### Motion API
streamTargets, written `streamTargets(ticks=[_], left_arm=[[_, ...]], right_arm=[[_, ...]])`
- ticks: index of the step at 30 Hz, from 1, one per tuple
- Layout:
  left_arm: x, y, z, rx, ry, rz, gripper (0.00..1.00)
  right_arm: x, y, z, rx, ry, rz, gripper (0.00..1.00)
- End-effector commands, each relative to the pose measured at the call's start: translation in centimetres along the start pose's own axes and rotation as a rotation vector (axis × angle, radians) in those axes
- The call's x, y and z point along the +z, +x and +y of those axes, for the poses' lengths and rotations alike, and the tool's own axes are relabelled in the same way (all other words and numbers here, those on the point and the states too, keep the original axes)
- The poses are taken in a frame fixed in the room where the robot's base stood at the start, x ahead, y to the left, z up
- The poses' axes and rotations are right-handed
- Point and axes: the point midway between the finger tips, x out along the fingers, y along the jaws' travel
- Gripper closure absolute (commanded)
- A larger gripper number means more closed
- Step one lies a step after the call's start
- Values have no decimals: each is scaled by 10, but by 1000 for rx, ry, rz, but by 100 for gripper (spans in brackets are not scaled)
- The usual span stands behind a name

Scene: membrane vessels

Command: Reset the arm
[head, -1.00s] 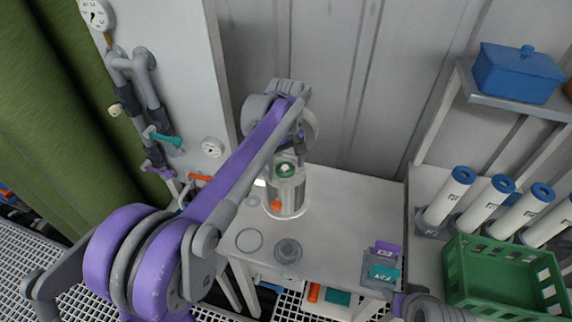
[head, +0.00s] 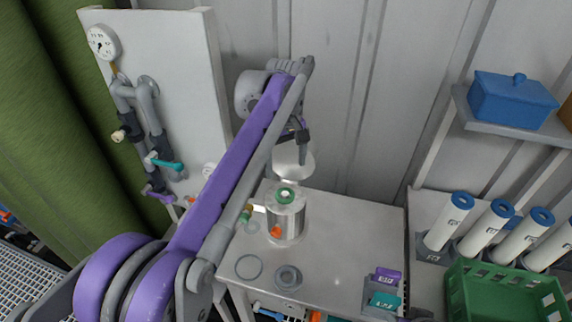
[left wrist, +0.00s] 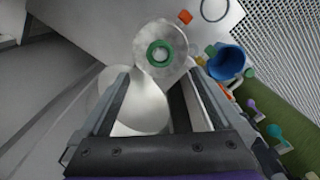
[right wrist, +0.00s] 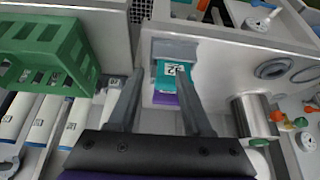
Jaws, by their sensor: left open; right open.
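My left arm reaches in from the left in the head view, and its left gripper (head: 304,150) hangs above and behind the steel vessel (head: 286,218) on the table. The vessel has a green ring on top and an orange fitting low on its side. In the left wrist view the left gripper (left wrist: 150,88) is open and empty, with the vessel's green ring (left wrist: 160,53) beyond its fingertips. My right gripper (right wrist: 158,50) is open in the right wrist view, with the teal and purple labelled blocks (right wrist: 171,75) in their grey holder showing between its fingers.
The table (head: 345,235) bears a loose ring (head: 249,266) and a round grey fitting (head: 288,278). A green crate (head: 500,290) and several white cartridges with blue caps (head: 448,222) stand at the right. A panel with pipes and gauges (head: 180,80) stands at the left.

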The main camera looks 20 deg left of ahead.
Motion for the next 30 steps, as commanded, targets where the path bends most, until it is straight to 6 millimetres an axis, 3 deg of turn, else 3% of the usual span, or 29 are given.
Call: streamTargets(ticks=[9,14,23,30], left_arm=[[1,0,-1,2,4,2,0],[12,3,-18,33,67,34,0],[70,43,-92,139,351,199,0],[122,105,-153,184,577,361,0]], right_arm=[[0,0,0,0,0,0,50],[0,0,0,0,0,0,50],[0,0,0,0,0,0,50],[0,0,0,0,0,0,50]])
